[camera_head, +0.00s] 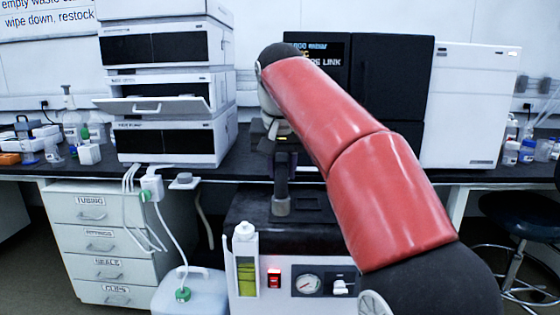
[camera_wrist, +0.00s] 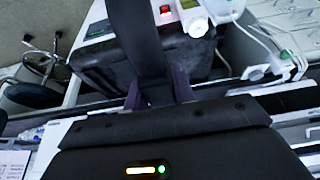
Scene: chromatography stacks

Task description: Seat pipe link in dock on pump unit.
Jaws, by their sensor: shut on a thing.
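My gripper (camera_head: 284,160) is shut on the dark upright pipe link (camera_head: 281,190), above the pump unit (camera_head: 300,237). The link's grey lower end (camera_head: 281,208) shows over the left part of the unit's black top; I cannot tell whether it touches. A dark square outline (camera_head: 312,205), perhaps the dock, lies on that top just right of the link. In the wrist view the purple fingers (camera_wrist: 158,92) stand on both sides of the dark link (camera_wrist: 140,40), with the pump unit (camera_wrist: 105,68) beyond it. The link's upper part is hidden by my gripper and arm in the head view.
A white instrument stack (camera_head: 165,140) with a tilted open front stands left on the bench. A black instrument (camera_head: 390,95) with a screen stands behind my arm. A bottle with yellow-green liquid (camera_head: 246,262), red switch (camera_head: 274,278) and gauge (camera_head: 307,284) are at the pump's front.

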